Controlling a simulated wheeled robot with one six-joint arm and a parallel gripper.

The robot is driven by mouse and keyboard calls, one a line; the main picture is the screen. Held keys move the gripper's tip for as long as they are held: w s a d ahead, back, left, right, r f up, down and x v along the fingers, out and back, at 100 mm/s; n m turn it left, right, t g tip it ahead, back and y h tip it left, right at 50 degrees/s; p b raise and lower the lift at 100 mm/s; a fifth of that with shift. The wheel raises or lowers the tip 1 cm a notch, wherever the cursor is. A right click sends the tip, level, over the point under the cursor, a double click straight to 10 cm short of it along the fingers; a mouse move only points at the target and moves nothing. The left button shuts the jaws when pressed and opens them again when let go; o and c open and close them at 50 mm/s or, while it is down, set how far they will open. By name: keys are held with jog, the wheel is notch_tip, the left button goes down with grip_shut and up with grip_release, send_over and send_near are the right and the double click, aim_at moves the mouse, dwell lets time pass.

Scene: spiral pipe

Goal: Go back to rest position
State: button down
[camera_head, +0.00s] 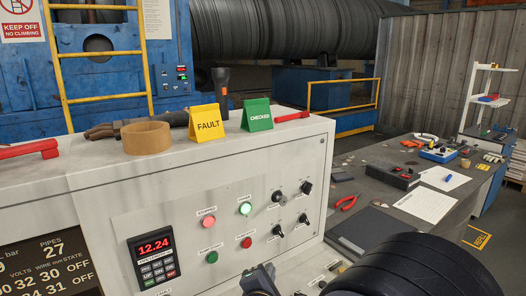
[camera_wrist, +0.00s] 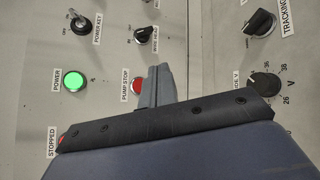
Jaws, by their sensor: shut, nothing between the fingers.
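My gripper (camera_head: 262,276) shows at the bottom edge of the head view, in front of the lower part of the white control panel (camera_head: 170,215). In the wrist view my gripper (camera_wrist: 160,74) is shut and empty, its fingers together. Its tips appear in front of the panel, beside the red pump stop button (camera_wrist: 137,87), which they partly overlap. I cannot tell whether they touch it. The lit green power lamp (camera_wrist: 75,80) is to the left, and a black knob (camera_wrist: 145,34) is above. The lower part of the wrist view is hidden by my gripper's body.
On the console top stand a yellow FAULT sign (camera_head: 206,123), a green CHECKED sign (camera_head: 257,115), a tape roll (camera_head: 146,137) and a flashlight (camera_head: 221,93). A dark workbench (camera_head: 365,205) with red pliers (camera_head: 348,202) and papers is at the right. Black knobs (camera_head: 306,187) protrude from the panel.

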jog(key=shift+s+d, duration=0.5)
jog(key=shift+s, duration=0.15)
jog(key=w+a, duration=0.1)
jog(key=w+a+b, duration=0.1)
jog(key=w, duration=0.1)
jog(key=w+a, duration=0.1)
jog(key=shift+w+f, duration=0.25)
jog(key=shift+w, duration=0.05)
jog(key=shift+b, duration=0.7)
